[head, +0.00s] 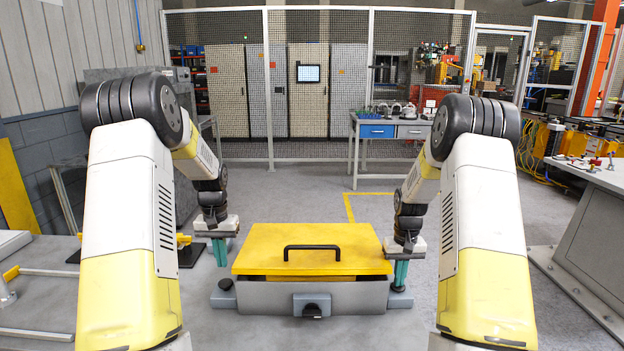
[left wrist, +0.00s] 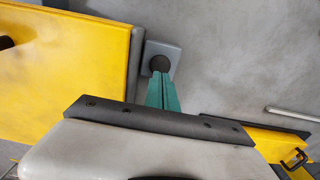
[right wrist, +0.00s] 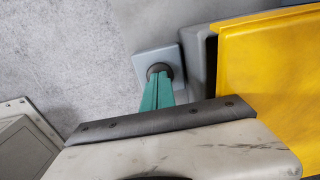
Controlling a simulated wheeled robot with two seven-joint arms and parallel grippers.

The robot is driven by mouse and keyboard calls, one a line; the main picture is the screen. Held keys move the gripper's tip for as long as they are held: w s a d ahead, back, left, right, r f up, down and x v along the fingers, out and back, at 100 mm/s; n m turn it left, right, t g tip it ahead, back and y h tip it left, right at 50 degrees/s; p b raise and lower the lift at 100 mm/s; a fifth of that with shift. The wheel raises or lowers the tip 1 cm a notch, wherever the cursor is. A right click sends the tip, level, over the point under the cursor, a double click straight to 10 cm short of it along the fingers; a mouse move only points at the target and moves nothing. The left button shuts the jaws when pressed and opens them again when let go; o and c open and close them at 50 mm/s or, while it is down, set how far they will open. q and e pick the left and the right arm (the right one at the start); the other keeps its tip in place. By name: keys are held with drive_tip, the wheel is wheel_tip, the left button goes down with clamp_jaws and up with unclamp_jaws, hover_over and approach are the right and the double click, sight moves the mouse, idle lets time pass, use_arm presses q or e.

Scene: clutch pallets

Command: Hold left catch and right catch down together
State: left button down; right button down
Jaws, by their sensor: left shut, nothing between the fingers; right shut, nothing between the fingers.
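The left catch (head: 225,285) is a round black button on a grey block at the left side of a grey box (head: 265,298). It also shows in the left wrist view (left wrist: 160,62). My left gripper (head: 221,265) is shut and empty, its green fingertips a little above the button and apart from it in the head view. The right catch (right wrist: 158,69) is a matching button on a grey block at the box's right side. My right gripper (head: 400,287) is shut and empty, its fingertips at that button and hiding most of it. I cannot tell whether it is pressed.
A yellow lid (head: 270,244) with a black handle (head: 312,248) lies on the box, with a dark gap under its front edge. A black-and-grey latch (head: 312,305) is at the box's front middle. A grey bench (head: 590,180) stands at the right. A workbench (head: 388,122) stands behind.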

drive_tip(key=shift+r, duration=3.45)
